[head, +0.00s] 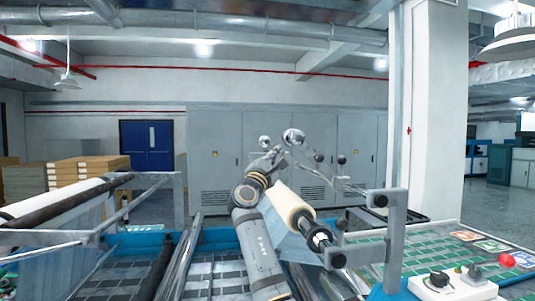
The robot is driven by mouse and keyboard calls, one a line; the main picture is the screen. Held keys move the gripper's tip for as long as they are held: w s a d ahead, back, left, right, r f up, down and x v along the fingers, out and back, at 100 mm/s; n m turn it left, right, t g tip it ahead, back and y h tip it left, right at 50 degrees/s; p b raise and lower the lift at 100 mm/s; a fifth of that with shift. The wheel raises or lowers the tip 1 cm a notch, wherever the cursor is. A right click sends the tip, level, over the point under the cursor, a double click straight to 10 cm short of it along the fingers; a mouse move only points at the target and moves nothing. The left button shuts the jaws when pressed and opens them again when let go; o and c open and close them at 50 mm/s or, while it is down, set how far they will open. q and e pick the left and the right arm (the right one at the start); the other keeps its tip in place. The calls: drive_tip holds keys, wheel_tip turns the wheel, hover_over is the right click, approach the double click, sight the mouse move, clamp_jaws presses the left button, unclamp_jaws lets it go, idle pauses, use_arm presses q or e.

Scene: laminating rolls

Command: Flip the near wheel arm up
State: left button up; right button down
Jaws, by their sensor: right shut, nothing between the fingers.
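The near wheel arm (306,149) carries a larger shiny round wheel (293,135) at its upper left end, raised above the cream roll (292,204). A second, smaller shiny wheel (264,141) shows to its left, apparently on the far wheel arm. My right arm rises from the bottom middle, and my right gripper (277,154) is at its top end, shut and empty, just below the two wheels. Whether it touches either arm I cannot tell. Black knobs (342,159) stand to the right of the wheels. My left gripper is not in view.
A grey upright bracket (395,240) stands right of the roll's dark shaft end (318,238). Another roll (55,199) lies at the left. Grey cabinets (215,160) stand behind.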

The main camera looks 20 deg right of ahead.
drive_tip(key=shift+s+d+r, duration=0.25)
drive_tip(key=shift+d+r, duration=0.15)
drive_tip(key=shift+w, duration=0.1)
drive_tip(key=r, duration=0.1)
drive_tip(key=d+r+p, duration=0.1)
drive_tip(key=r, duration=0.1)
drive_tip(key=shift+s+d, duration=0.25)
drive_tip(key=shift+d, duration=0.15)
drive_tip(key=shift+a, duration=0.2)
approach(285, 140)
drive_tip(key=v, duration=0.2)
drive_tip(key=shift+s+a+f, duration=0.15)
drive_tip(key=shift+s+f, duration=0.05)
